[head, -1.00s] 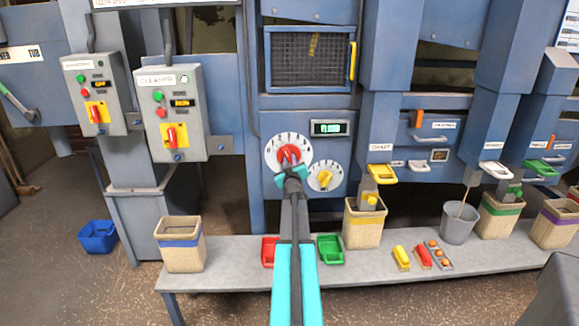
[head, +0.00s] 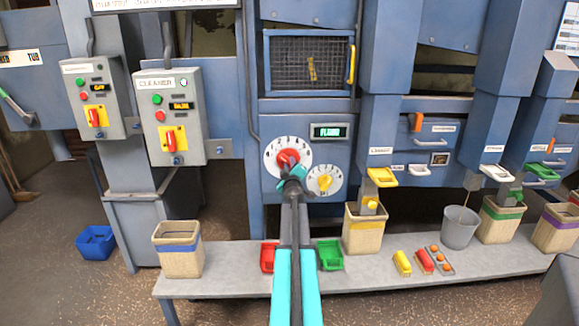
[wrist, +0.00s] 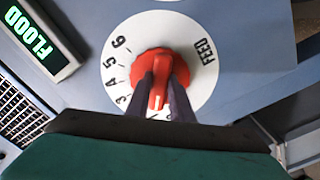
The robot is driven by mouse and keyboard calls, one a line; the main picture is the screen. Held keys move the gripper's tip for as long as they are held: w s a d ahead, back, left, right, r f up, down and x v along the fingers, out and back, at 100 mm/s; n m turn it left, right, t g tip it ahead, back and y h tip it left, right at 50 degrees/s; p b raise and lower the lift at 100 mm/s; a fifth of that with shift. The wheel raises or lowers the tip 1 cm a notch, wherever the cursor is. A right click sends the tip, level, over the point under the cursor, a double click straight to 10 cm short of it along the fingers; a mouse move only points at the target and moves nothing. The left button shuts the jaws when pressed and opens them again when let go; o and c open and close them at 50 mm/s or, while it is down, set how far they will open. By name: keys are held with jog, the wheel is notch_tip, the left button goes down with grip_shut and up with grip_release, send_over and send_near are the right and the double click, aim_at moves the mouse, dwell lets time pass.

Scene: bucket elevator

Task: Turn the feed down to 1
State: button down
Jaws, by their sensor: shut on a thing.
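The feed dial is a white round plate (wrist: 118,55) marked FEED with numerals around its rim; 6, 5, 4 and 3 read clearly in the wrist view. A red knob (wrist: 150,62) sits at its centre. My gripper (wrist: 164,90) is shut on the red knob, one dark finger on each side. The knob's pale pointer line runs toward the bottom of the wrist view, and the fingers and gripper body hide the numeral there. In the head view my gripper (head: 291,178) covers the lower part of the dial (head: 275,147). The green display (head: 331,132) above reads FLOOD.
A smaller white dial with a yellow knob (head: 324,182) is close at the right of my gripper. Below, the bench (head: 222,272) holds a red tray (head: 268,258), a green tray (head: 330,256) and several bins. Switch boxes (head: 170,115) stand at the left.

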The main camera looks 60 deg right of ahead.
jog(key=c, duration=1.6)
grip_release()
jog(key=shift+o, duration=0.2)
jog(key=v, duration=1.3)
jog(key=shift+s+a, duration=0.25)
jog(key=shift+a, duration=0.1)
